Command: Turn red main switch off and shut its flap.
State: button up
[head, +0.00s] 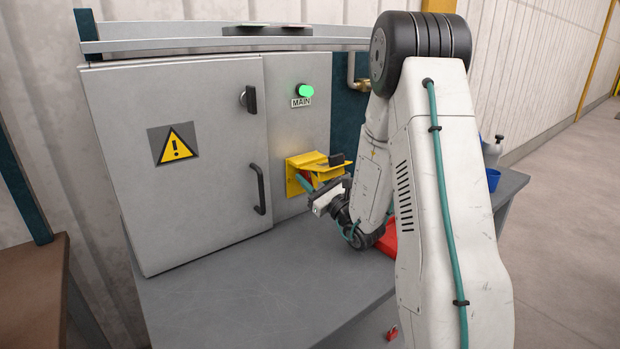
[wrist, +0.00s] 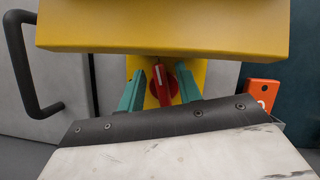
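The red main switch (wrist: 164,84) sits on a yellow plate in the wrist view, its grip bar with a pale mark standing nearly upright. Its yellow flap (wrist: 160,30) is raised and juts out above it; the flap (head: 318,160) also shows raised in the head view. My gripper (wrist: 162,76) has its teal fingers one on each side of the switch, open, with a small gap visible beside the grip bar. In the head view my gripper (head: 306,185) reaches under the flap from the right, and the switch is mostly hidden there.
A green lamp (head: 306,91) glows above a MAIN label (head: 301,102). The grey cabinet door (head: 180,160) with its black handle (head: 259,189) is shut, left of the switch. The grey bench top (head: 250,285) is clear in front.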

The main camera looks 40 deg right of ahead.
grip_shut()
jog(key=n+y, duration=0.1)
jog(key=n, duration=0.1)
jog(key=n+g+y, duration=0.1)
jog(key=n, duration=0.1)
jog(key=shift+a+f, duration=0.15)
dwell(0.3)
grip_release()
